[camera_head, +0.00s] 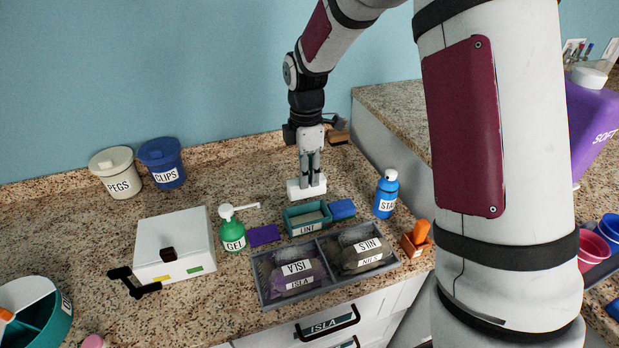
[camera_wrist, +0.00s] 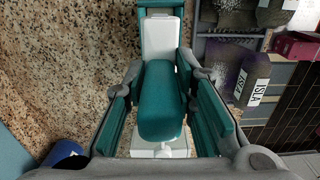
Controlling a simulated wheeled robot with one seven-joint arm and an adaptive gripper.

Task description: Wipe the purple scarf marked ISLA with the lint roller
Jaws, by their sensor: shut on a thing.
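The purple scarf marked ISLA (camera_head: 312,271) lies in the left compartment of a grey divided tray (camera_head: 323,290) at the counter's front. Its label also shows in the wrist view (camera_wrist: 261,91). My gripper (camera_head: 309,173) is upright behind the teal LINT tray (camera_head: 290,227), back from the scarf and apart from it. It is shut on the lint roller, whose white part (camera_head: 307,190) shows below the fingers. In the wrist view, the roller's teal grip (camera_wrist: 160,100) sits between the fingers. I cannot tell whether the roller touches the counter.
A grey-brown scarf marked NILS (camera_head: 350,258) fills the right compartment. A green GEL pump (camera_head: 233,234), purple cloth (camera_head: 264,235), blue block (camera_head: 342,209) and blue bottle (camera_head: 386,195) stand around. A white box (camera_head: 175,240) is at left. The counter behind is mostly clear.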

